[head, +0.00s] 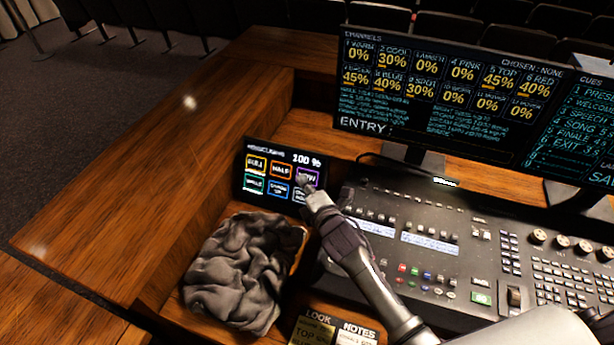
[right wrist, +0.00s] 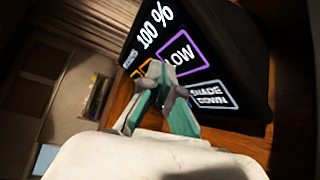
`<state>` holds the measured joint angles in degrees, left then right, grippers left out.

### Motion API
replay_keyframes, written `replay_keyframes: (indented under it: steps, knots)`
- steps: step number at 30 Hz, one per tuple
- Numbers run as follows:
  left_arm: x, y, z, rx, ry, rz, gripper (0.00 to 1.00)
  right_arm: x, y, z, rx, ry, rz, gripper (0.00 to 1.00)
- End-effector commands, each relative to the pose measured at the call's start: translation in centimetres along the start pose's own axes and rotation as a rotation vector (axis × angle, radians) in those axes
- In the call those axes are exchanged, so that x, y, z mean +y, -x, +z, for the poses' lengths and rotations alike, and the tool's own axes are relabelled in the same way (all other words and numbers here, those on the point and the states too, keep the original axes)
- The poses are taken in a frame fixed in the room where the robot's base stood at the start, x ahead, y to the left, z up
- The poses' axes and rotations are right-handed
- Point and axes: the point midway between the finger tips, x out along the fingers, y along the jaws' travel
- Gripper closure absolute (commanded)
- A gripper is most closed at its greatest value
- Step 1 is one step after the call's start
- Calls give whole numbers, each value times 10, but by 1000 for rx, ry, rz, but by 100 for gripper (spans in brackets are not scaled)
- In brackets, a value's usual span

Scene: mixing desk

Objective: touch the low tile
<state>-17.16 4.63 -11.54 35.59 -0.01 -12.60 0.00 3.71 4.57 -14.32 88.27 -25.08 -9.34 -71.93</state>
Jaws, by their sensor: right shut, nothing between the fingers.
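The low tile (head: 308,176) is a purple-outlined tile at the right of the top row on a small dark touch panel (head: 240,190); the panel reads 100 %. In the right wrist view the low tile (right wrist: 183,52) is clearly readable. My right gripper (head: 308,187) is shut and empty, its tips in front of the panel's right side and covering part of the tile's lower area. In the right wrist view my fingertips (right wrist: 166,76) overlap the tile's left side. I cannot tell whether they touch it. My left gripper is not in view.
Full, half and shade down (right wrist: 210,95) tiles sit close to the low tile. A crumpled dark cloth (head: 240,270) lies below the panel. The mixing console (head: 440,240) and a wide monitor (head: 440,80) are at the right. The wooden desk (head: 150,170) is clear at the left.

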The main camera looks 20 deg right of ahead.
Motion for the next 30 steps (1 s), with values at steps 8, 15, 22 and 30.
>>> replay_keyframes:
  steps: [8,15,22,30]
  knots:
    - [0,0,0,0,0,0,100,0,0,0,0,0,0,100]
    - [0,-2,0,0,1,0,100,-3,-3,2,0,1,0,100]
    - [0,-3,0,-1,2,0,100,-4,-6,4,0,0,0,100]
    - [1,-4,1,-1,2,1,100,-4,-6,4,0,0,0,100]
